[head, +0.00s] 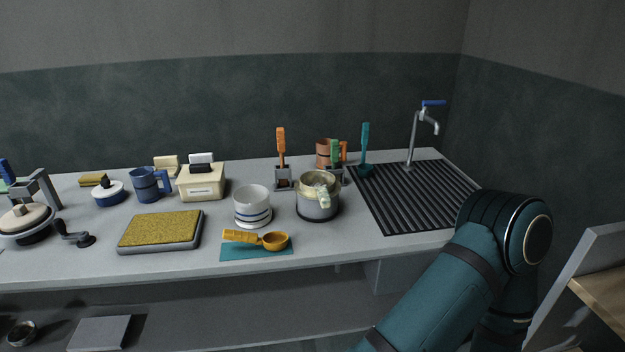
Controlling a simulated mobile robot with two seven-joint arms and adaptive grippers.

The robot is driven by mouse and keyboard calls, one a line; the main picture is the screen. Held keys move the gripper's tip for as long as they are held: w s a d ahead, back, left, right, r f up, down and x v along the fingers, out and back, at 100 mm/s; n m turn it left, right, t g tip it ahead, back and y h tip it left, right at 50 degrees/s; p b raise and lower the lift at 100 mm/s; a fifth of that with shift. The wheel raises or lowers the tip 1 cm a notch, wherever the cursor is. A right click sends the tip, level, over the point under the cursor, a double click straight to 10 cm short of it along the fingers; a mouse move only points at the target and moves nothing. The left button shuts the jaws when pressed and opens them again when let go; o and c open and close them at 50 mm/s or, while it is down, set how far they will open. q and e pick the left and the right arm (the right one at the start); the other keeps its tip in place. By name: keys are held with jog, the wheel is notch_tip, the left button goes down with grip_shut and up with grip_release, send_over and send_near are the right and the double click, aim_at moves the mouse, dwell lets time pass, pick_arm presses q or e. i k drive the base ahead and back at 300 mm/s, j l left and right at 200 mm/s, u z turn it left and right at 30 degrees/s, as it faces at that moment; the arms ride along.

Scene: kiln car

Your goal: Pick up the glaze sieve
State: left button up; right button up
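An orange round-bowled tool with a yellow handle (256,238) lies on a small teal mat (232,253) at the counter's front edge. Its handle points left and its bowl is at the right. It looks like a scoop or small sieve; I cannot tell if its bowl has mesh. A grey pot (317,208) behind it to the right has a pale cream item resting in its mouth, partly hidden, and I cannot make out what that is. My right arm shows at the lower right, but its gripper is out of view. My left gripper is not in view.
A white striped bowl (252,208) stands just behind the mat. A yellow sponge-topped tray (161,231) lies to its left. A black ribbed drainer (409,196) and tap (412,140) are at the right. The counter's front edge between mat and drainer is clear.

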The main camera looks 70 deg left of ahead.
aim_at(319, 189)
jog(key=j+u, duration=0.1)
jog(key=u, duration=1.8)
